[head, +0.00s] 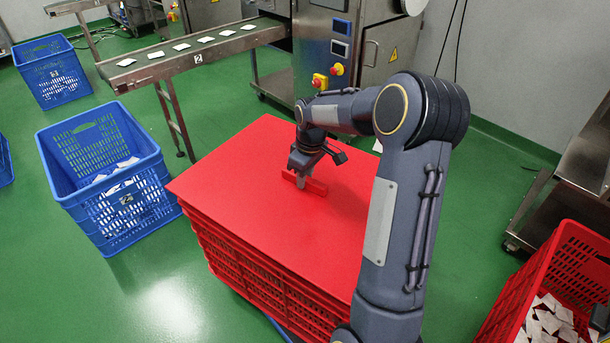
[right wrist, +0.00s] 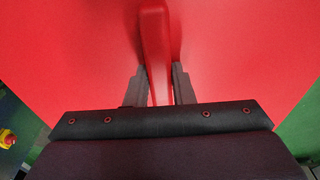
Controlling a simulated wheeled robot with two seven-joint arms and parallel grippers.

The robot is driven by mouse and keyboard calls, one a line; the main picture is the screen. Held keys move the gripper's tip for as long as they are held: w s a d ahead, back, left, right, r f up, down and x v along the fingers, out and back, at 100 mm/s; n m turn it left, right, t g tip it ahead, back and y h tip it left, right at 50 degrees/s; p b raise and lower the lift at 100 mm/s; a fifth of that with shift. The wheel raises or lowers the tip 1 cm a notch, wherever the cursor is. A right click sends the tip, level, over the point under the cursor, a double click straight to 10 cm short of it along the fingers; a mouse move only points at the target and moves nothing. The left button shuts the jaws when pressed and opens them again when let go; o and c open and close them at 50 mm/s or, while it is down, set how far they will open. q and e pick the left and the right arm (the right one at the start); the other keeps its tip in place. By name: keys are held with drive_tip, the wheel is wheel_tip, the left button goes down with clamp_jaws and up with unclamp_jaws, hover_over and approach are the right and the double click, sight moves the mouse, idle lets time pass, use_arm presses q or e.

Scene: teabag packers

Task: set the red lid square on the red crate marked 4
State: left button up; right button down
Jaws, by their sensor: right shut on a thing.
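The red lid (head: 240,181) is a flat red panel with a raised bar handle (head: 314,187). It lies over the red crate (head: 262,283), whose slatted side shows below the lid's near-left edge. The lid looks roughly in line with the crate; I cannot tell whether it rests fully on the rim. No number shows on the crate's visible side. My right gripper (head: 303,180) is shut on the lid's handle. In the right wrist view the handle (right wrist: 155,45) stands between the two fingers (right wrist: 158,88). My arm hides the lid's right part. My left gripper is not in view.
A blue crate marked 2 (head: 150,205) with teabags stands left of the red crate. Another blue crate (head: 52,73) is farther back. A conveyor (head: 190,56) and a steel machine (head: 345,45) stand behind. An open red crate of teabags (head: 572,262) is at right.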

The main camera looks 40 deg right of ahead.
sight(308, 179)
drive_tip(key=shift+f+b, duration=1.15)
drive_tip(key=shift+f, duration=0.9)
drive_tip(key=c, duration=1.3)
unclamp_jaws()
drive_tip(key=shift+r, duration=0.1)
drive_tip(key=shift+o, duration=0.7)
drive_tip(key=r+p, duration=0.1)
drive_tip(key=r, duration=0.1)
drive_tip(key=r+p, duration=0.1)
drive_tip(key=r, duration=0.2)
drive_tip(key=s+r+p, duration=0.1)
drive_tip(key=r, duration=0.1)
drive_tip(key=shift+d+r, duration=0.1)
drive_tip(key=shift+r, duration=0.25)
